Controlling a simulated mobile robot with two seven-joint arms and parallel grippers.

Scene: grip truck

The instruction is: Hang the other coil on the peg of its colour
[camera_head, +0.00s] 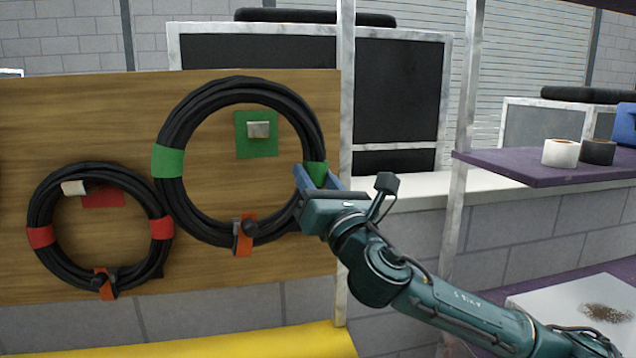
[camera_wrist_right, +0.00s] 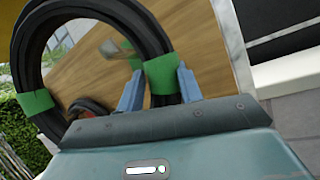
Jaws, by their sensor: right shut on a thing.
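A black cable coil with green bands (camera_head: 168,161) is held upright in front of the wooden board (camera_head: 70,110). My right gripper (camera_head: 318,178) is shut on its right side at a green band; the right wrist view shows the blue fingers around that band (camera_wrist_right: 161,76). A pale peg (camera_head: 258,130) on a green square (camera_head: 243,148) shows through the coil's opening, below the coil's top. A second black coil with red bands (camera_head: 40,237) hangs on a pale peg (camera_head: 74,188) by a red square (camera_head: 104,198) at the left. My left gripper is not in view.
A purple shelf (camera_head: 520,172) at the right holds a white tape roll (camera_head: 561,153) and a dark tape roll (camera_head: 598,152). A metal post (camera_head: 346,100) stands at the board's right edge. A yellow surface (camera_head: 240,343) lies below the board.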

